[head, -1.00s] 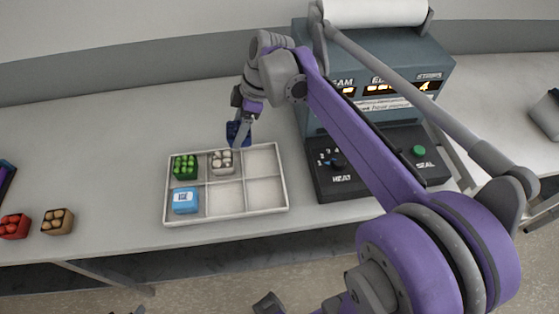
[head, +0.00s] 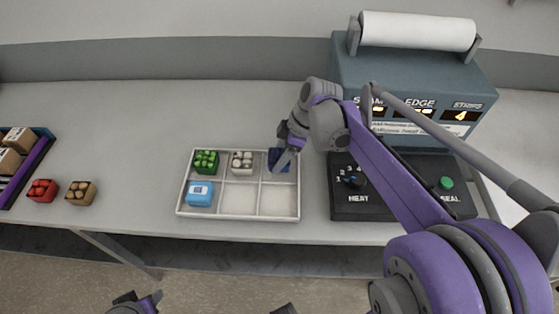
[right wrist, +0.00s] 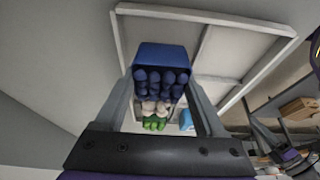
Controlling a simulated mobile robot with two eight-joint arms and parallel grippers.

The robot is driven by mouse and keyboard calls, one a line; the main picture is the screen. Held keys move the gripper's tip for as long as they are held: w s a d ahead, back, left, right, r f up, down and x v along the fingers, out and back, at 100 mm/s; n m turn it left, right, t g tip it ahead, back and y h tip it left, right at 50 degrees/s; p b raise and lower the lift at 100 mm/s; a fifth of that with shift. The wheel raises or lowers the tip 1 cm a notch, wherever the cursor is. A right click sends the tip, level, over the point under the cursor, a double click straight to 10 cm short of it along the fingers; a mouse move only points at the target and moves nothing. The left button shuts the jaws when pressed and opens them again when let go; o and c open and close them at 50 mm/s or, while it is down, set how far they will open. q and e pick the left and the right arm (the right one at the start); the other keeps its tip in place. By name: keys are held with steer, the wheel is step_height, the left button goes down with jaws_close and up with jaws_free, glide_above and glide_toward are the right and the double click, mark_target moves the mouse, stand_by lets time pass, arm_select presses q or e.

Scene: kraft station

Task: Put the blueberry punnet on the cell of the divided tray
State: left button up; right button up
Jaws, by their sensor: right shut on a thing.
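The blueberry punnet (head: 278,163) is dark blue, at the back right cell of the white divided tray (head: 238,217). My right gripper (head: 287,157) is shut on it, one finger on each side; it also shows in the right wrist view (right wrist: 160,100). The blueberry punnet (right wrist: 160,57) looks upright there, its berries facing the camera. I cannot tell whether it touches the cell floor. A dark and purple part at the bottom edge of the head view looks like my left gripper (head: 137,304); its fingers cannot be made out.
The tray also holds a green punnet (head: 206,162), a white punnet (head: 242,163) and a light blue box (head: 199,194). Its front middle and front right cells are empty. The sealing machine (head: 400,185) stands close on the right. Red (head: 42,190) and tan (head: 81,192) punnets sit left.

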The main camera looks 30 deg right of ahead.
steer(key=shift+f, duration=1.05)
steer(key=shift+f, duration=0.1)
steer(key=o, duration=1.3)
steer(key=shift+c, duration=0.2)
steer(key=shift+r, duration=0.25)
steer(key=p+v, duration=0.1)
steer(key=v, duration=1.1)
steer(key=shift+f, duration=0.1)
